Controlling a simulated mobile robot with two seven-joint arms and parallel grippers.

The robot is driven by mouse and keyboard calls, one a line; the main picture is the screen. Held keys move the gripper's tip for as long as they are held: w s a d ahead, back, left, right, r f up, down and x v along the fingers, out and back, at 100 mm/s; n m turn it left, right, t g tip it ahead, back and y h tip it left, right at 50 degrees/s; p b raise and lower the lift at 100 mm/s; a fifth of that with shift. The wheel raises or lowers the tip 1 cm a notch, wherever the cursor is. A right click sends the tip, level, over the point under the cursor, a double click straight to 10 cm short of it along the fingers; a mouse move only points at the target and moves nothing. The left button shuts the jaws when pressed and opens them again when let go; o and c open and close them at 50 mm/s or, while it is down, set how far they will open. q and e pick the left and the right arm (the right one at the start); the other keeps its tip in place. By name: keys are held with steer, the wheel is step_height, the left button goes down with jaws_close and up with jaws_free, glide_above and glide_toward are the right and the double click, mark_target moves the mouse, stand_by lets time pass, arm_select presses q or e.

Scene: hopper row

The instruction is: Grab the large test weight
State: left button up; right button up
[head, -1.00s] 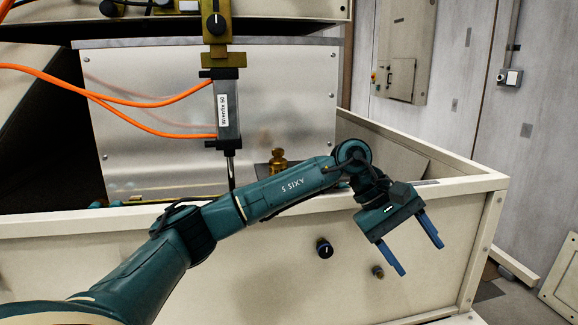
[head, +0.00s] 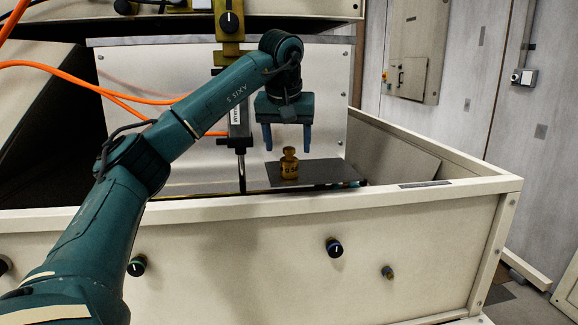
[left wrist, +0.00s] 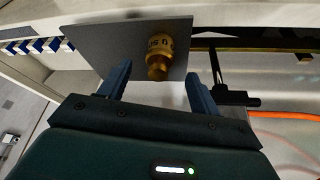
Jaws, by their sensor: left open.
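The large test weight (head: 289,166) is brass-coloured, with a knob on top. It stands upright on a dark grey plate (head: 335,171) inside the cream hopper. My left gripper (head: 287,149) is open and points down above the weight, its blue fingers to either side and higher than most of it. In the left wrist view the weight (left wrist: 159,58) shows ahead of and between the two open fingertips (left wrist: 158,72), with nothing held. Markings on its body are only partly readable. My right gripper is not in view.
The hopper's cream front wall (head: 250,235) rises between me and the plate. A grey actuator with a rod (head: 240,145) hangs just left of the weight, partly behind my arm. Orange cables (head: 75,73) run left of it. The plate right of the weight is clear.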

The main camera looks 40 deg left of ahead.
mark_target(290, 159)
arm_select(q)
steer(key=shift+w+p+x, duration=0.15)
steer(key=shift+p+x, duration=0.1)
steer(key=shift+x, duration=1.25)
steer(key=shift+w+p+x, duration=0.1)
steer(key=shift+p+x, duration=0.1)
steer(key=shift+x, duration=1.35)
steer(key=shift+a+r, duration=0.15)
steer(key=shift+c, duration=0.2)
steer(key=shift+r, duration=0.1)
jaws_close()
